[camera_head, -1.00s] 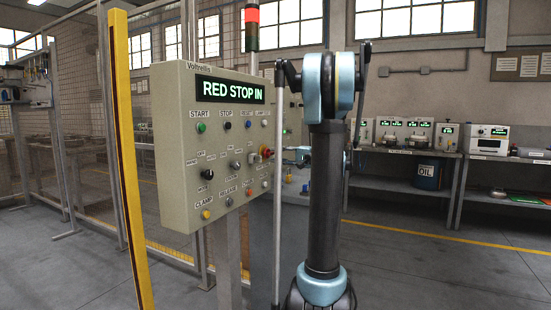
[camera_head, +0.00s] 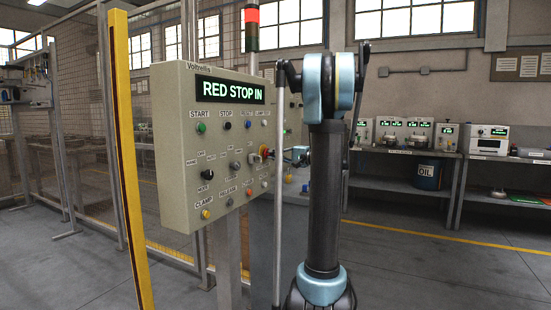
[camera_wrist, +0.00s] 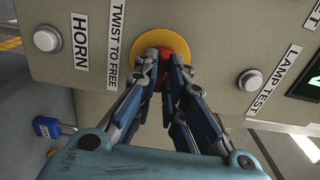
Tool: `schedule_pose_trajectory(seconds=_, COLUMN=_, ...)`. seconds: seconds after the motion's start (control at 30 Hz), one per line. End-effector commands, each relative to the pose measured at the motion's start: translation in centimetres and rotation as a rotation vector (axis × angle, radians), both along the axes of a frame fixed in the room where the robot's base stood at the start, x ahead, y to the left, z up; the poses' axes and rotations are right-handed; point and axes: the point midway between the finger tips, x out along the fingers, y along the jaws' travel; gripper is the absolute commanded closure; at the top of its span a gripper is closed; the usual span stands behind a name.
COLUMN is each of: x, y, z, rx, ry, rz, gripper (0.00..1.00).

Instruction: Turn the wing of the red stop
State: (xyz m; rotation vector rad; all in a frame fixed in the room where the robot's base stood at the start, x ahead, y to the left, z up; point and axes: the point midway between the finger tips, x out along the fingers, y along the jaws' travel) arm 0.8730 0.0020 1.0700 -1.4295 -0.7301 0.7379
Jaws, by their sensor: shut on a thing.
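The red stop (camera_wrist: 167,74) shows between my fingertips in the wrist view, in front of its round yellow plate (camera_wrist: 171,38). A label beside it reads "TWIST TO FREE". My gripper (camera_wrist: 166,60) is shut on the red stop, one finger on each side. The fingers hide much of it, and I cannot make out the shape or angle of its wing. In the head view the yellow plate (camera_head: 264,150) is small at the panel's right edge, with my gripper against it. The panel's display (camera_head: 230,92) reads "RED STOP IN".
The grey control panel (camera_head: 178,130) carries several other buttons and knobs. In the wrist view a horn button (camera_wrist: 47,39) and a lamp test button (camera_wrist: 250,80) flank the stop. A yellow post (camera_head: 127,160) stands left of the panel. A bench (camera_head: 400,152) stands behind at right.

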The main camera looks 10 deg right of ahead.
Motion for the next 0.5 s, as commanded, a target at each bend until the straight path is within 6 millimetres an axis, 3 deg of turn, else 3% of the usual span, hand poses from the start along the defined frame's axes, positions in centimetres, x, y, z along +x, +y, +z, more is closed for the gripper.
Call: schedule_pose_trajectory(seconds=0.5, x=-0.07, y=0.13, z=-0.26, rx=0.171, ry=0.246, rz=0.001, gripper=1.00)
